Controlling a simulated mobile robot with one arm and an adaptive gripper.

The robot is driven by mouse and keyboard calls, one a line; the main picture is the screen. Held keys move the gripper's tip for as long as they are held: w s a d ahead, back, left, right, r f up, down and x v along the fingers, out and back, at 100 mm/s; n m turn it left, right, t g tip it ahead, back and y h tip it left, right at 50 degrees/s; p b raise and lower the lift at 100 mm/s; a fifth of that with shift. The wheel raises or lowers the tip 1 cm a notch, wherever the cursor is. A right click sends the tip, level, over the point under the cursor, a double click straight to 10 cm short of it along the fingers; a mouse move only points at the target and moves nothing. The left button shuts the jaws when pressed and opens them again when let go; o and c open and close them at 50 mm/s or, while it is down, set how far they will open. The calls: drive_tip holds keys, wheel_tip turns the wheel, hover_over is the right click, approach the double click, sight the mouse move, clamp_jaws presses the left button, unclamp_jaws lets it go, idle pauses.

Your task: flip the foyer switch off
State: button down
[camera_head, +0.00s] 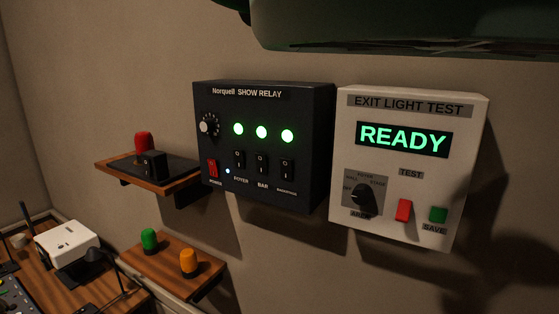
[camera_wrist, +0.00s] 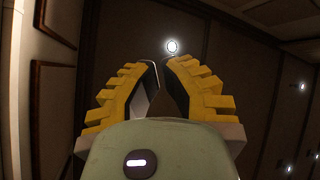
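The dark Norqueil SHOW RELAY box (camera_head: 322,140) is fixed to the wall in the head view. Its foyer switch (camera_head: 239,159) is a small black rocker above the FOYER label, left of the BAR switch (camera_head: 262,163) and BACKSTAGE switch (camera_head: 287,169). The rocker's tilt is too small to tell. The green lamp (camera_head: 238,129) above the foyer switch is lit, as are the other two. In the wrist view my gripper (camera_wrist: 161,68) has its yellow fingers apart with nothing between them. Its fingertips do not show in the head view.
A pale EXIT LIGHT TEST box (camera_head: 410,180) reading READY hangs just right of the relay. A red power switch (camera_head: 213,172) and a knob (camera_head: 209,124) are on the relay's left. Small wooden shelves (camera_head: 115,168) jut out at left. The wall below the boxes is clear.

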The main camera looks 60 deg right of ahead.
drive_tip(key=w+d+f+g+h+b, duration=0.2)
drive_tip(key=w+d+f+g+h, duration=0.15)
drive_tip(key=w+d+h, duration=0.45)
drive_tip(key=w+d+f+m+g+h+b, duration=0.2)
drive_tip(key=w+d+h, duration=0.1)
drive_tip(key=d+h, duration=0.6)
drive_tip(key=s+d+r+m+g+h+b, duration=0.2)
drive_tip(key=s+d+m+g+h, duration=0.3)
drive_tip(key=s+d+g+h, duration=0.2)
drive_tip(key=s+d+r+m+g+h+b, duration=0.2)
drive_tip(key=s+d+m+g+h, duration=0.3)
drive_tip(key=s+d+g, duration=0.5)
drive_tip(key=shift+s+d+r+m+g+h, duration=0.4)
drive_tip(key=shift+s+r+g+h, duration=0.25)
drive_tip(key=shift+s+g+h, duration=0.3)
